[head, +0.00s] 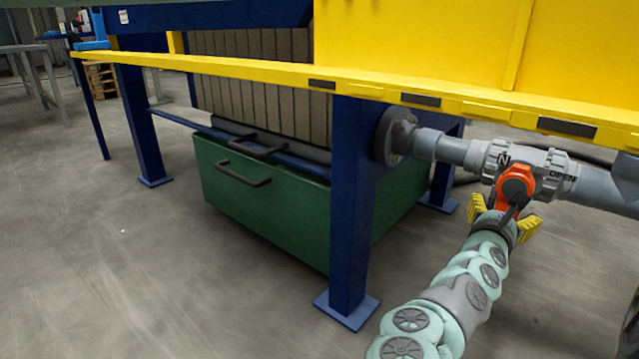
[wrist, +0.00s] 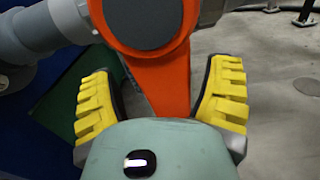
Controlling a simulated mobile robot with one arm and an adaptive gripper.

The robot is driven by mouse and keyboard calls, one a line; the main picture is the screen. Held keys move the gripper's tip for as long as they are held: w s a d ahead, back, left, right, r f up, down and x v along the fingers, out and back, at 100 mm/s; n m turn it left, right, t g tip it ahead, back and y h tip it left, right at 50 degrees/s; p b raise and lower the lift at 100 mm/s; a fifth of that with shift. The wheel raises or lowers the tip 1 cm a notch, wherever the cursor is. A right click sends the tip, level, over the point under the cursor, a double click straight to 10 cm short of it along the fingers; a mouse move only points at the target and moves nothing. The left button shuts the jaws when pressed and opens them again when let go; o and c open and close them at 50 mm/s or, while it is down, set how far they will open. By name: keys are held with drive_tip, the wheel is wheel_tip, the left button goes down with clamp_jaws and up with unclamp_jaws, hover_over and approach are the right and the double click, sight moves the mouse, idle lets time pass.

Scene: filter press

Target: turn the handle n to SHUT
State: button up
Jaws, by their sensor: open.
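The handle n (head: 516,184) is orange-red with a round dark-capped hub, on a grey valve (head: 547,160) marked "N" and "OPEN" at the right of the head view. Its lever points down from the hub. In the wrist view the handle's lever (wrist: 163,88) runs down between the fingers, its lower end hidden behind my wrist housing. My gripper (head: 506,217) is open just below the hub, its yellow fingers on either side of the lever. The wrist view shows my gripper (wrist: 163,75) with gaps between the lever and both fingers. No SHUT mark is readable.
A grey pipe (head: 453,150) joins the valve to a flange (head: 395,136) on a blue post (head: 350,215). A yellow beam (head: 250,71) passes above. A green bin (head: 300,215) stands under the press. The floor at front left is clear.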

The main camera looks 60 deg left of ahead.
drive_tip(key=p+v, duration=0.1)
drive_tip(key=v, duration=0.6)
idle(0.3)
drive_tip(key=shift+r, duration=0.1)
